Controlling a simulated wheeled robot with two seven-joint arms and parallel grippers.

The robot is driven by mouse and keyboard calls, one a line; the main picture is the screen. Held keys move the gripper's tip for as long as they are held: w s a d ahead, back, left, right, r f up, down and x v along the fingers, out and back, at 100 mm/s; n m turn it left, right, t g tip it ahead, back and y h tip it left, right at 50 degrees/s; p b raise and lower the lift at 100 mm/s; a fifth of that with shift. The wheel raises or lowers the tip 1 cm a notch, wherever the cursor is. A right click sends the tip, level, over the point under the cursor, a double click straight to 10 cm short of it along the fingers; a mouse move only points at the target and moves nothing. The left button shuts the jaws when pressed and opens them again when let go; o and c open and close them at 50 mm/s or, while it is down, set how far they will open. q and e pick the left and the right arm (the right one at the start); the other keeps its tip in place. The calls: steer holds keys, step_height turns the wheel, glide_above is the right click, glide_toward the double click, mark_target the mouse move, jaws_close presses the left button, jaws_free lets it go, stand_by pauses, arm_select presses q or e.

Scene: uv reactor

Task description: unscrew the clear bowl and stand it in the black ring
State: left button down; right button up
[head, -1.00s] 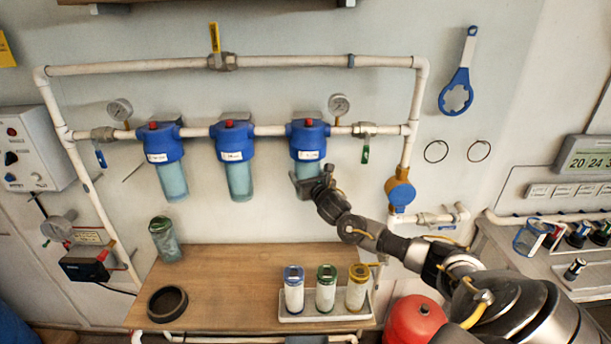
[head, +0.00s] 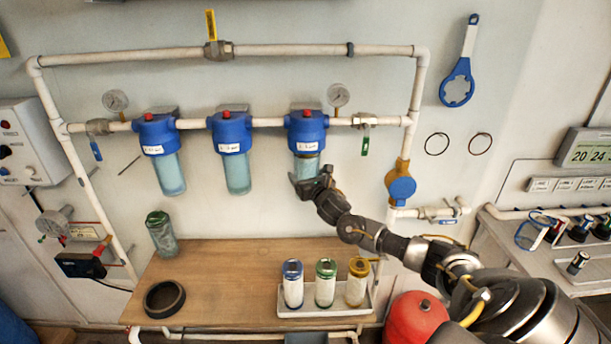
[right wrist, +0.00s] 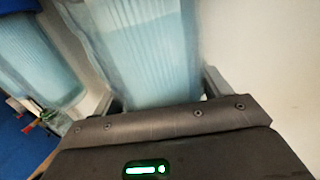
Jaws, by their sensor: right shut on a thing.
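The clear bowl (head: 307,167) hangs under the right-hand blue filter head (head: 307,130). A narrow brownish band shows between the bowl and the head. My right gripper (head: 311,184) is shut around the lower part of this bowl. In the right wrist view the pale blue ribbed bowl (right wrist: 150,45) stands between the fingers (right wrist: 160,98); its lower end is hidden by the gripper body. The black ring (head: 165,313) lies empty on the wooden table at the left. My left gripper is not in view.
Two more filters with bowls (head: 168,172) (head: 238,172) hang to the left. A clear jar with a green top (head: 161,235) stands on the table (head: 225,270). A white tray (head: 326,309) holds three capped cartridges at the right. The table's middle is clear.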

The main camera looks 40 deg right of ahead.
steer(key=shift+f+b, duration=0.7)
steer(key=shift+f, duration=0.15)
steer(key=shift+s+a+p, duration=0.25)
steer(key=shift+s+p, duration=0.05)
steer(key=shift+p, duration=0.05)
steer(key=s+a+f+p, duration=0.1)
steer(key=s+a+p, duration=0.4)
steer(key=s, duration=0.4)
steer(key=shift+a+p, duration=0.4)
steer(key=shift+a, duration=0.45)
steer(key=shift+w, duration=0.1)
